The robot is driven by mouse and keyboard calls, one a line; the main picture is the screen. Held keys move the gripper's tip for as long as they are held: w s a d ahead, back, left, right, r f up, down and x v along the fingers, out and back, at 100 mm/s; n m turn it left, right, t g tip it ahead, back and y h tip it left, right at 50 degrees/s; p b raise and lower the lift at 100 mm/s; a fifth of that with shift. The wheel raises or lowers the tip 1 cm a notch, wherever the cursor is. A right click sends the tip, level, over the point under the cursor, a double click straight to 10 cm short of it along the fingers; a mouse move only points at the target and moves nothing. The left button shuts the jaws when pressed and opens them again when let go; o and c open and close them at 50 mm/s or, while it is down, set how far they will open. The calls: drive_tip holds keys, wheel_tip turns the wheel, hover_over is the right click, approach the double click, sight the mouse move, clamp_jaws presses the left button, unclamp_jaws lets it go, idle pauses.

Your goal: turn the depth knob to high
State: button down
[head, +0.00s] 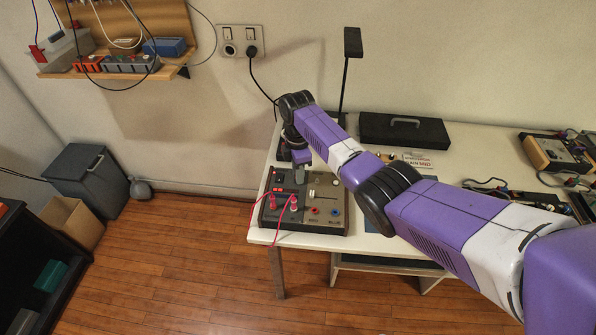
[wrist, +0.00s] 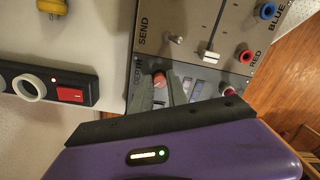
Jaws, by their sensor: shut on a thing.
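The grey panel box (head: 330,222) sits at the left end of the white table, and it fills the upper right of the wrist view (wrist: 198,22). In the wrist view a small reddish knob (wrist: 158,77) stands beside a partly legible label that seems to read DEPTH. My gripper (wrist: 160,88) reaches over the panel with its fingers on either side of this knob, shut on it. The knob's pointer and the high mark cannot be made out. In the head view my gripper (head: 302,174) hides that part of the panel.
A slider (wrist: 208,56), a small metal toggle (wrist: 176,39) and red (wrist: 245,57) and blue (wrist: 267,11) sockets are close by on the panel. Pink leads (head: 283,193) loop over its left side. A power strip (wrist: 50,87) lies beside it. A black case (head: 404,130) stands behind.

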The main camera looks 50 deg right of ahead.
drive_tip(key=m+p, duration=0.1)
drive_tip(key=m, duration=0.3)
drive_tip(key=shift+r+m, duration=0.15)
drive_tip(key=shift+m, duration=0.15)
drive_tip(key=m+p, duration=0.1)
drive_tip(key=m, duration=0.4)
drive_tip(key=shift+d, duration=0.1)
drive_tip(key=m, duration=0.5)
drive_tip(key=shift+p, duration=0.4)
drive_tip(key=m, duration=0.4)
drive_tip(key=shift+m+t, duration=0.3)
drive_tip(key=m, duration=0.4)
drive_tip(key=shift+p, duration=0.4)
drive_tip(key=m, duration=0.9)
drive_tip(key=shift+m, duration=0.3)
drive_tip(key=shift+m+b, duration=0.45)
drive_tip(key=shift+m, duration=1.65)
